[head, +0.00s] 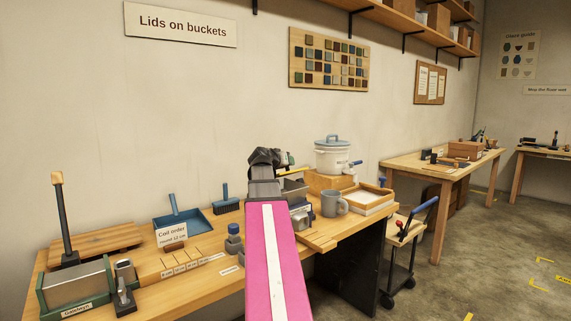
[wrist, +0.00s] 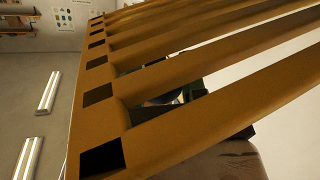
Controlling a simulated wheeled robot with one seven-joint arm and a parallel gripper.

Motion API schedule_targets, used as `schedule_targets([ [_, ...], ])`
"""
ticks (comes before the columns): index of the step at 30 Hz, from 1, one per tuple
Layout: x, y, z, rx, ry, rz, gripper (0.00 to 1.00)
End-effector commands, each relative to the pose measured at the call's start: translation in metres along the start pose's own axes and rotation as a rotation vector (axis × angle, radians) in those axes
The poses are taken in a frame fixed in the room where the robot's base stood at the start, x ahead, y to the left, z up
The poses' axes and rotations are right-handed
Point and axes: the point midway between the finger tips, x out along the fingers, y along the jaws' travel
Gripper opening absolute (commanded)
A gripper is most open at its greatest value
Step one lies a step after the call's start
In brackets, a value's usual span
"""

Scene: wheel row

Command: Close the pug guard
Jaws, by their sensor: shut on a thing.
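My pink arm with a white stripe reaches away over the bench in the head view. My dark gripper (head: 284,159) is at its far end, small and partly hidden by my own wrist. A yellow edge (head: 294,169) shows beside it, above a grey machine body (head: 294,188) that my arm partly covers. In the wrist view a yellow-brown slatted guard (wrist: 92,125) fills much of the picture, tilted, with dark square slots along its rail. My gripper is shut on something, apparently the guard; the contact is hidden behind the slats. I cannot tell how far the guard stands open.
A grey mug (head: 334,204), a wooden-framed tray (head: 366,198) and a white lidded bucket (head: 332,156) stand to the right of my arm. A blue dustpan (head: 183,221), a card and a green-based block (head: 75,287) lie to the left.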

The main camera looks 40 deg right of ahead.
Motion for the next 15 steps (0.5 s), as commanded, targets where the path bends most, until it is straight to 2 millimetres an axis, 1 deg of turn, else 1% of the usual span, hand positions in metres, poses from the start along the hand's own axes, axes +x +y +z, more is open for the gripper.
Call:
schedule_targets([
  [3,-0.0003,0.0000,0.0001,-0.001,0.000,0.000,0.00],
  [4,-0.0003,-0.0001,0.0001,-0.002,0.000,0.000,0.42],
  [5,-0.0003,-0.0001,0.0001,-0.002,0.000,0.000,0.52],
  [6,-0.0003,-0.0001,0.0001,-0.002,0.000,0.000,0.65],
  [15,-0.0011,-0.0001,0.0001,-0.002,0.000,0.000,0.65],
])
